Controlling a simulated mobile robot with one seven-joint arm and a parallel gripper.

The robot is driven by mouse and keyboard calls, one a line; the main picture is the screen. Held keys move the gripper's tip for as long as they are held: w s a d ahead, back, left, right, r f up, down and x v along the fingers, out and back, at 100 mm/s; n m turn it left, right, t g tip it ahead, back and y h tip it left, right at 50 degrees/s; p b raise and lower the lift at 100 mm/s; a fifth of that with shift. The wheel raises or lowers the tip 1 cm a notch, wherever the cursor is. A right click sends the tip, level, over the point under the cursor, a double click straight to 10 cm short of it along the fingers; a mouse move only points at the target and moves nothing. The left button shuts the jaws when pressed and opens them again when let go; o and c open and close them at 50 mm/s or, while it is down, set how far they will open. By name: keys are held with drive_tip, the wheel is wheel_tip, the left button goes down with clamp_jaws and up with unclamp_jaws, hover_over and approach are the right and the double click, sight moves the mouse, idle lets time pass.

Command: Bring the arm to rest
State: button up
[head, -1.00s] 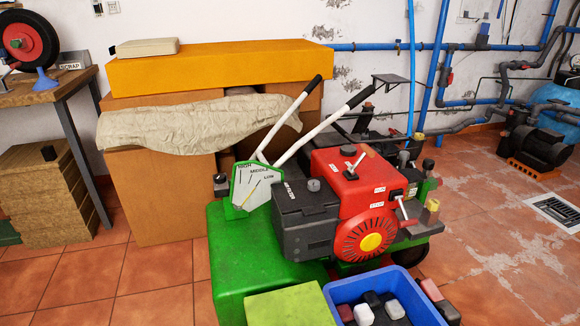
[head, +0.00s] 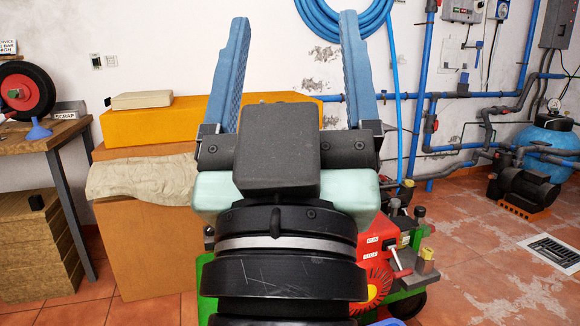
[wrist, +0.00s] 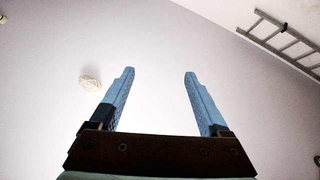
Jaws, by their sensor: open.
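My gripper (head: 296,75) stands upright in the middle of the head view, close to the camera. Its two blue fingers are spread wide apart and point up, with nothing between them. In the wrist view my gripper (wrist: 158,95) is also open and empty against a pale wall or ceiling. My wrist hides much of the red and green machine (head: 377,285) behind it.
A yellow-orange box (head: 150,125) and a draped cloth (head: 140,180) lie on brown boxes at left. A workbench (head: 45,130) stands at far left. Blue pipes (head: 470,95) and a black pump (head: 525,180) line the right wall.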

wheel_tip(320, 180, up, 40)
drive_tip(key=s+t+y+p, duration=0.1)
drive_tip(key=s+p, duration=0.1)
drive_tip(key=p, duration=3.6)
drive_tip(key=shift+s+a+r, duration=0.15)
drive_tip(key=shift+s+r, duration=0.05)
drive_tip(key=shift+s, duration=0.1)
